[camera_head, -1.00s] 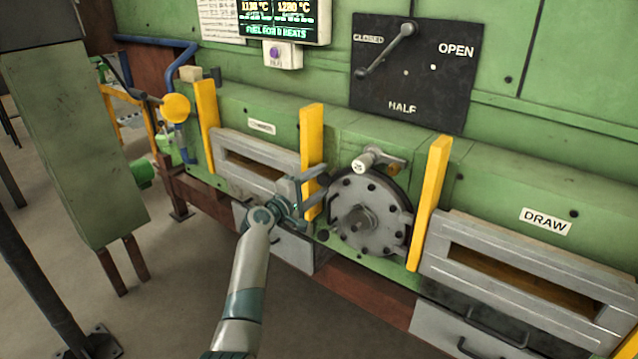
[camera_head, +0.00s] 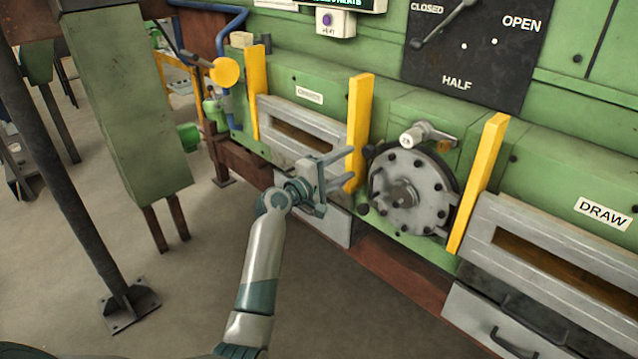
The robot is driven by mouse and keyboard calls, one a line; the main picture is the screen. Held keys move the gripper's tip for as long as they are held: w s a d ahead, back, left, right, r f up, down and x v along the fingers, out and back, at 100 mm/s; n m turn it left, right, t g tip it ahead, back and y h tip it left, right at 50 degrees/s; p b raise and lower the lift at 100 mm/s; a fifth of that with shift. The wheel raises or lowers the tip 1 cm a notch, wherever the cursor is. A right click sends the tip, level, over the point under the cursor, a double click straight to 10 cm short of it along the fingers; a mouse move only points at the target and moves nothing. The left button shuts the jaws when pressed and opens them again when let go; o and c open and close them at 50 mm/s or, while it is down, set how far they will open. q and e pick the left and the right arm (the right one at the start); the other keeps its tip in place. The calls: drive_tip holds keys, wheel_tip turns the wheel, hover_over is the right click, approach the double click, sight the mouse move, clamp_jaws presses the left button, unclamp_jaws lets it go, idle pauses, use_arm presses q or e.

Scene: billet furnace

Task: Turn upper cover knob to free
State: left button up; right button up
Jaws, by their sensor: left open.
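A round grey bolted cover (camera_head: 421,188) with a central hub sits on the green furnace front between two yellow posts. At its upper edge is a knob with a pale cylindrical end (camera_head: 410,138) and a short arm reaching right to a brassy piece. I take this for the upper cover knob. A dark round knob (camera_head: 362,209) shows at the cover's lower left. My left gripper (camera_head: 345,170) is open and empty, left of the cover, in front of the left yellow post. It looks apart from the knob. My right gripper is not in view.
Yellow posts (camera_head: 359,130) and (camera_head: 478,185) flank the cover. A slotted grey door (camera_head: 545,250) with a DRAW label is at right, another (camera_head: 290,125) at left. A black CLOSED/HALF/OPEN lever plate (camera_head: 470,55) is above. A green column (camera_head: 135,110) stands at left.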

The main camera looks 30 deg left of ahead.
use_arm(q)
drive_tip(key=b+v, duration=0.2)
drive_tip(key=v, duration=0.7)
drive_tip(key=shift+s, duration=0.3)
drive_tip(key=shift+a, duration=0.1)
wheel_tip(320, 180, down, 29)
drive_tip(key=s+m+g+y, duration=0.2)
drive_tip(key=g+y, duration=0.1)
drive_tip(key=g, duration=0.1)
drive_tip(key=s+d+f+m+g+y, duration=0.1)
drive_tip(key=s+f+m+g, duration=0.1)
drive_tip(key=s+f, duration=0.65)
drive_tip(key=s+d+f+m+g+y, duration=0.15)
drive_tip(key=s+f, duration=0.25)
drive_tip(key=f, duration=1)
drive_tip(key=s+d+f+m+g+b, duration=0.1)
drive_tip(key=s+f+m+g, duration=0.2)
drive_tip(key=s+f, duration=0.8)
drive_tip(key=s+d+f+m+g, duration=0.25)
drive_tip(key=s+f, duration=0.65)
drive_tip(key=s, duration=0.5)
drive_tip(key=s+f+m+g, duration=0.1)
drive_tip(key=s+f+m, duration=0.2)
drive_tip(key=s, duration=0.9)
drive_tip(key=s+f+m+g, duration=0.2)
drive_tip(key=s+f+m, duration=0.1)
drive_tip(key=s, duration=1)
drive_tip(key=shift+s+d+f+m+y, duration=0.25)
drive_tip(key=shift+s+f+m+y, duration=0.1)
drive_tip(key=shift+f+m, duration=0.1)
